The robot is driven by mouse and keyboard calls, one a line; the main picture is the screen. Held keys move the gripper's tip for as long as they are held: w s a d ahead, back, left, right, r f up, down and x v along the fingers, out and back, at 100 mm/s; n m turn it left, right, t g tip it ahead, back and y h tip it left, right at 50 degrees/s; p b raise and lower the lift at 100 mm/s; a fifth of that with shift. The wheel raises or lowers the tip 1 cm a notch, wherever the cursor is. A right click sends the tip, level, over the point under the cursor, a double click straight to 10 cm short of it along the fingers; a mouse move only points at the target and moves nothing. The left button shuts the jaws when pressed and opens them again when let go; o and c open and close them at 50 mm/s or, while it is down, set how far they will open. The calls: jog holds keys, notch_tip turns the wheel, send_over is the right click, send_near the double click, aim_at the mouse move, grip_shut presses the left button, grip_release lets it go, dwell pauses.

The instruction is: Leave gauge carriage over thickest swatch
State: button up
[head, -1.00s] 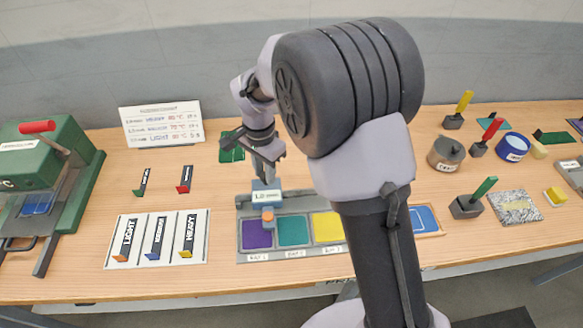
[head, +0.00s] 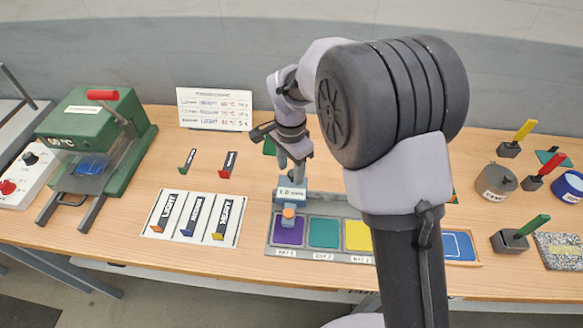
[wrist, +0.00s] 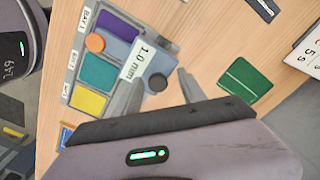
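The gauge carriage (head: 292,195) is a blue-grey block with a "1.0 mm" label and an orange knob. It stands at the left end of the grey swatch tray (head: 285,250), by the purple swatch (head: 288,232) in bay 1. The teal swatch (head: 324,233) and yellow swatch (head: 357,236) lie to its right. My gripper (head: 291,178) is just above the carriage. In the wrist view its fingers (wrist: 160,78) are apart, with a dark round knob (wrist: 157,82) of the carriage between them. I cannot tell whether they touch it. My arm hides the tray's right part.
A green press (head: 95,130) stands at the left. A card with LIGHT, MEDIUM and HEAVY tags (head: 192,218) lies left of the tray. A sign (head: 215,108) stands behind. Stamps and pots, including a grey pot (head: 495,181), are at the right.

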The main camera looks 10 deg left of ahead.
notch_tip(320, 180, up, 18)
jog(key=p, duration=0.5)
jog(key=shift+f, duration=0.25)
jog(key=shift+d, duration=0.1)
jog(key=s+d+n+t+y+b, duration=0.2)
jog(key=s+d+n+t+b, duration=0.1)
jog(key=s+d+b, duration=0.8)
jog(key=s+d+f+t, duration=0.1)
jog(key=s+d+f, duration=0.1)
jog(key=s, duration=0.4)
jog(key=s+d+f+n+t+b, duration=0.1)
jog(key=s+d+f, duration=0.1)
jog(key=s, duration=0.4)
jog(key=shift+s+d+f+n+t, duration=0.3)
jog(key=shift+f+t, duration=0.1)
jog(key=shift+f, duration=0.35)
